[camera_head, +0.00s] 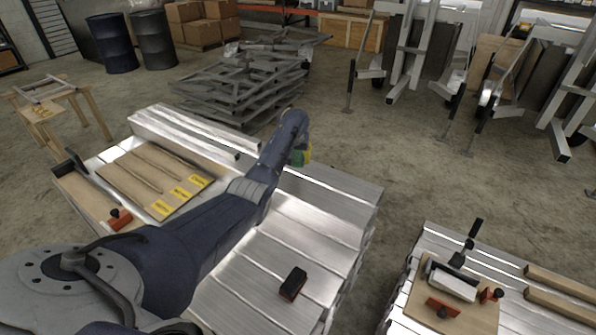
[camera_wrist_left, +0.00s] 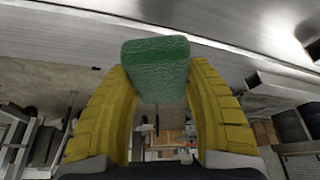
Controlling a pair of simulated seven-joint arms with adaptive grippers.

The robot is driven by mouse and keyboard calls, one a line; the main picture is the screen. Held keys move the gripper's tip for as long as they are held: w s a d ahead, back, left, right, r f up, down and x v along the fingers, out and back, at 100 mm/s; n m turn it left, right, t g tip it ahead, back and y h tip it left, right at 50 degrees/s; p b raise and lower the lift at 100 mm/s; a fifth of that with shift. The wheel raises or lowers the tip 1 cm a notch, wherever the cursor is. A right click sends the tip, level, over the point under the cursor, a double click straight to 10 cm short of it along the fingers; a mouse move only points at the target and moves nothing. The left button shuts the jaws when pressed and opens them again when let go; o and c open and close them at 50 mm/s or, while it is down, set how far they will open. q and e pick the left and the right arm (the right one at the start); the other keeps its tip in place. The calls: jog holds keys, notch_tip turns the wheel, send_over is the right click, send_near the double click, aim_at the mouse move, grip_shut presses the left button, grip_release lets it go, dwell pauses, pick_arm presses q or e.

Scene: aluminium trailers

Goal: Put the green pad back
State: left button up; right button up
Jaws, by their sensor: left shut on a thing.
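The green pad (camera_wrist_left: 155,68) is a rough-surfaced block held between the two yellow fingers of my left gripper (camera_wrist_left: 158,80). In the head view the left arm reaches across the aluminium stack, and only a small bit of green pad (camera_head: 307,156) shows at its far end, past the wrist. A wooden board (camera_head: 128,184) with long dark grooves and several yellow labels (camera_head: 180,193) lies on the left part of the stack, left of the arm. The labels are too small to read. My right gripper is not in view.
A black and red block (camera_head: 292,284) lies on the aluminium stack (camera_head: 318,225). A red-handled clamp (camera_head: 120,218) sits at the left edge. A second bench with a wooden board (camera_head: 428,314) and clamps stands at the right. Floor shows between the benches.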

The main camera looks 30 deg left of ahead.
aim_at(298, 173)
pick_arm(q)
jog(key=shift+f, duration=3.5)
jog(key=o, duration=1)
jog(key=shift+f, duration=0.1)
jog(key=shift+s+d+r, duration=0.1)
jog(key=shift+r, duration=0.35)
jog(key=shift+v, duration=5.65)
jog(key=shift+s, duration=0.1)
